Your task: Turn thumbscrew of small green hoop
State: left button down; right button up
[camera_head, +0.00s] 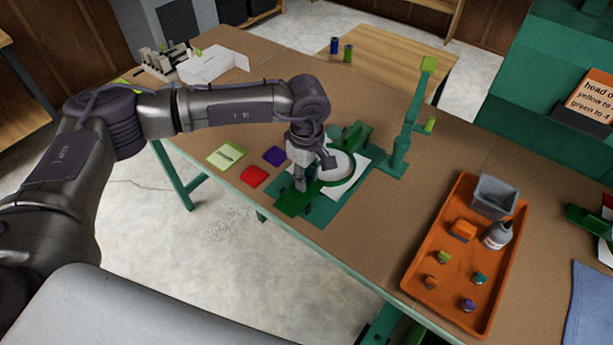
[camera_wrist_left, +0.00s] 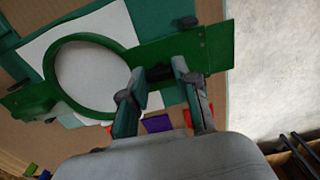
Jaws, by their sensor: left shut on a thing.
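The small green hoop (camera_head: 292,204) lies on the table with a white sheet beneath its ring. In the left wrist view the green ring (camera_wrist_left: 117,50) is at the left, with flat green plates on both sides. My left gripper (camera_head: 301,183) points down over the near side of the hoop. In the wrist view its two fingers (camera_wrist_left: 160,74) stand close on either side of a small dark piece, which looks like the thumbscrew (camera_wrist_left: 158,74); the fingers partly hide it. My right gripper is in neither view.
A green stand (camera_head: 398,145) rises behind the hoop. Red (camera_head: 254,176), purple (camera_head: 274,156) and light green (camera_head: 226,155) squares lie left of the hoop. Bare table separates hoop and tray.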

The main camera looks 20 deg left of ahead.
pick_arm(q)
jog(key=c, duration=0.8)
grip_release()
jog(key=shift+c, duration=0.2)
jog(key=shift+r, duration=0.1)
notch_tip(320, 180, up, 12)
